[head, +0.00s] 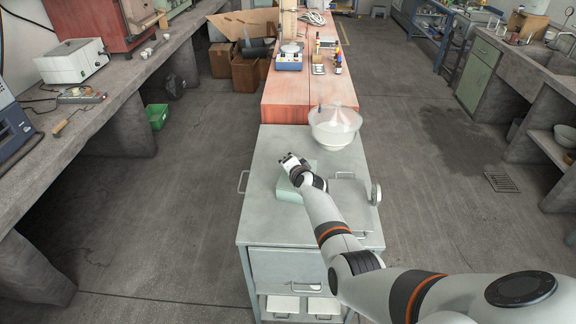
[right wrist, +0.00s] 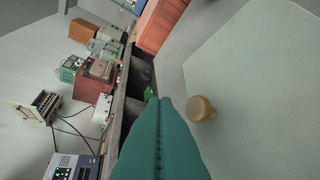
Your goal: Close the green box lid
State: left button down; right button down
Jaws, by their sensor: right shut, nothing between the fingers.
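The pale green box (head: 288,191) sits on the grey cabinet top, partly covered by my right gripper and wrist. My right gripper (head: 289,160) is above its far part. In the right wrist view, the dark green fingers (right wrist: 160,140) are pressed together with a seam between them and hold nothing. A large pale green panel (right wrist: 255,75), which looks like the lid, fills the right of that view. A round tan knob (right wrist: 201,108) stands out from it, just right of the fingers. I cannot tell the lid's exact angle or whether the fingers touch it. My left gripper is not in view.
A clear bowl (head: 335,127) stands at the back right of the grey cabinet top (head: 262,150). A round metal piece (head: 375,194) is at its right edge. The left part of the top is clear. A red bench (head: 290,95) adjoins behind, with a blue device (head: 289,57).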

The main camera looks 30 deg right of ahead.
jog(key=shift+w+a+f, duration=0.1)
jog(key=shift+a+f, duration=0.1)
dwell(0.6)
